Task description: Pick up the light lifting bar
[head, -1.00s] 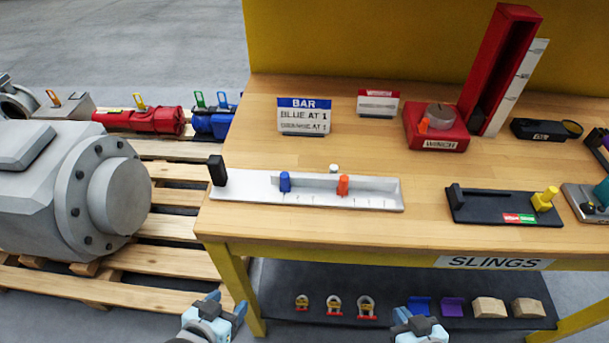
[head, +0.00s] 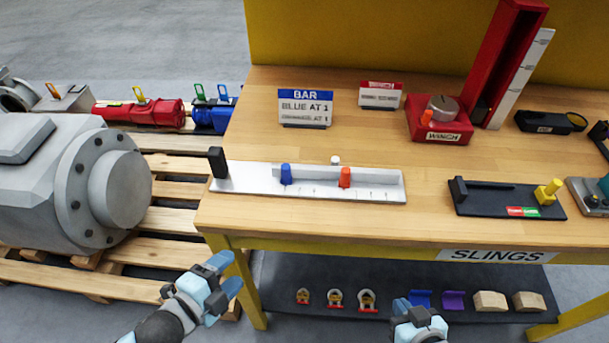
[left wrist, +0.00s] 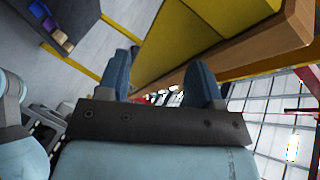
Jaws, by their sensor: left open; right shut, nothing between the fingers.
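The light lifting bar appears to be the long silver-grey rail (head: 240,179) lying near the front left of the wooden table. It carries a blue slider (head: 286,174) and an orange slider (head: 345,177), with a black block (head: 217,162) at its left end. My left gripper (head: 228,273) is open and empty, left of the table's front leg, in front of the bar and apart from it. Its two blue fingers stand apart in the left wrist view (left wrist: 160,78). My right gripper (head: 417,311) is shut and empty in front of the lower shelf; its fingertips are partly hidden.
The table's front edge (head: 330,231) and yellow leg (head: 250,290) lie close to my left gripper. A sign (head: 305,108) reads BAR, BLUE AT 1. A red winch (head: 440,128) and a black fixture (head: 490,205) stand right. A pallet (head: 60,283) bears a large grey actuator (head: 45,180).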

